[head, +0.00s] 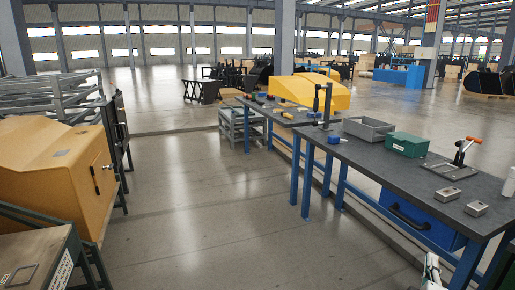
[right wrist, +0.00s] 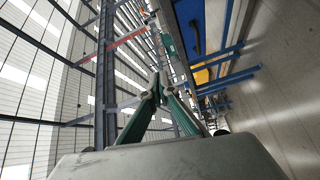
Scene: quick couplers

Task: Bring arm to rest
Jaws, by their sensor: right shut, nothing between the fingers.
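My right gripper (head: 432,268) shows at the bottom of the head view, in front of the near workbench (head: 400,166) and lower than its top. In the right wrist view the fingers of this gripper (right wrist: 158,88) meet at their tips, shut and empty. The bench's dark edge and blue legs lie beyond them there. Most of my right arm is out of the head view. My left gripper is not in view.
The bench carries a grey bin (head: 368,128), a green box (head: 407,145), a clamp with an orange handle (head: 464,148) and two small metal blocks (head: 476,208). A yellow cabinet (head: 55,165) stands at left. The floor between (head: 205,220) is clear.

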